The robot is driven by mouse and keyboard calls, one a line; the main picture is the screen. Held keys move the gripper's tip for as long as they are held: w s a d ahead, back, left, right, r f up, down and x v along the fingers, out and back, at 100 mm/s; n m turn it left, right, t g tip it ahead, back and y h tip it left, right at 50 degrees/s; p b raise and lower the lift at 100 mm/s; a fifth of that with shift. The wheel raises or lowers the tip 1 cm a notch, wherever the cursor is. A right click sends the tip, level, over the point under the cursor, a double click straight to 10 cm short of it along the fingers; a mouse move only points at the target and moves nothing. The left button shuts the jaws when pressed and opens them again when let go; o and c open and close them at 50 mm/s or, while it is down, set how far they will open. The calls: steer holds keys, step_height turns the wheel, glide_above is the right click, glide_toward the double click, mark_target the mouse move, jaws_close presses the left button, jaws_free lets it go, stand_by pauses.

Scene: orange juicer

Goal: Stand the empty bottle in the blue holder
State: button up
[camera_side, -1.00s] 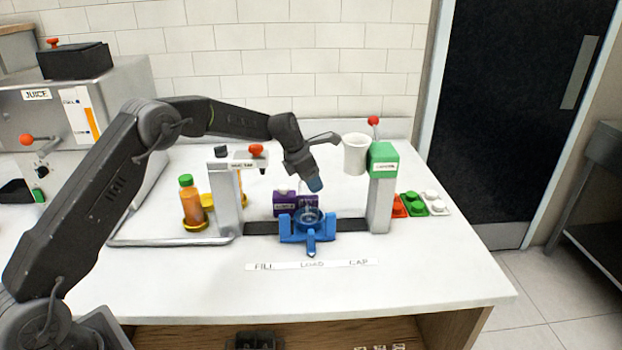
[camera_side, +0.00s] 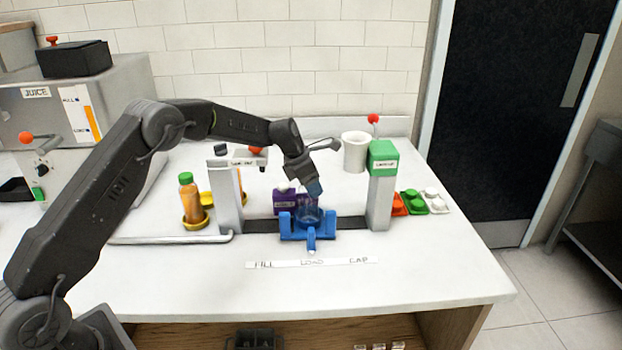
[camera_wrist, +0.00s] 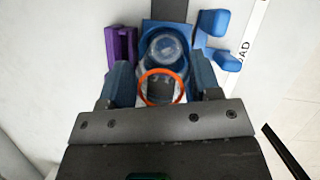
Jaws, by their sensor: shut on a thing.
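My gripper (camera_side: 314,187) is shut on the clear empty bottle (camera_side: 309,213), just above and at the blue holder (camera_side: 291,233). In the wrist view, my gripper (camera_wrist: 161,92) has one finger on each side of the bottle (camera_wrist: 164,49). An orange ring circles the bottle's near end. Its far end lies within the outline of the blue holder (camera_wrist: 152,30). In the side view the bottle's lower part is within the holder's arms, roughly upright. I cannot tell whether its base rests on the holder's floor.
The holder sits on a dark track (camera_side: 350,223) between the grey fill post (camera_side: 226,197) and the green-topped capping post (camera_side: 382,195). A purple block (camera_side: 287,202) is close behind. A filled juice bottle (camera_side: 191,201) stands left; a white cup (camera_side: 355,152) is behind right.

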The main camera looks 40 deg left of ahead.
steer(key=shift+r, duration=0.1)
steer(key=o, duration=1.5)
steer(key=shift+w+a+r, duration=0.1)
steer(key=shift+r, duration=0.05)
steer(key=shift+r, duration=0.1)
steer(key=shift+r, duration=3.4)
